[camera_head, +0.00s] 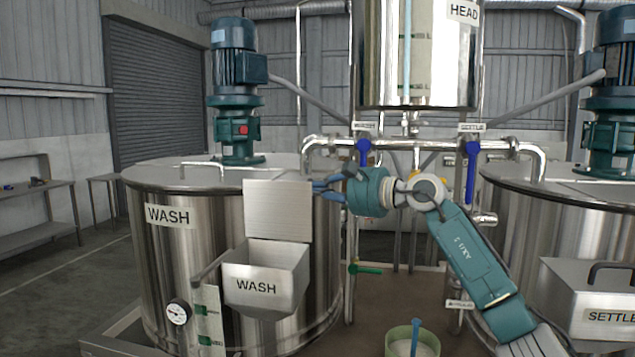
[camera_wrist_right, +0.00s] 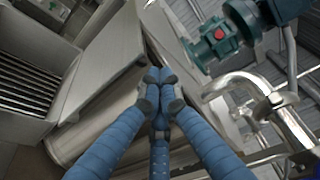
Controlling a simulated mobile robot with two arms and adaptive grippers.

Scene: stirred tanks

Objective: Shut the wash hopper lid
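The wash hopper (camera_head: 262,262) is a steel box labelled WASH on the front of the left tank. Its lid (camera_head: 278,205) is a flat steel plate standing open, upright at the back of the hopper. My right gripper (camera_head: 318,187) reaches in from the right, its fingertips close to the lid's right edge, near the top. In the right wrist view the blue fingers (camera_wrist_right: 160,82) are drawn together with nothing visible between them, beside the lid (camera_wrist_right: 105,55). Whether they touch it I cannot tell. The hopper's barred opening (camera_wrist_right: 28,88) shows at left. My left gripper is not in view.
The wash tank (camera_head: 170,255) carries a teal motor (camera_head: 236,90). A green cup (camera_head: 412,338) stands low at front.

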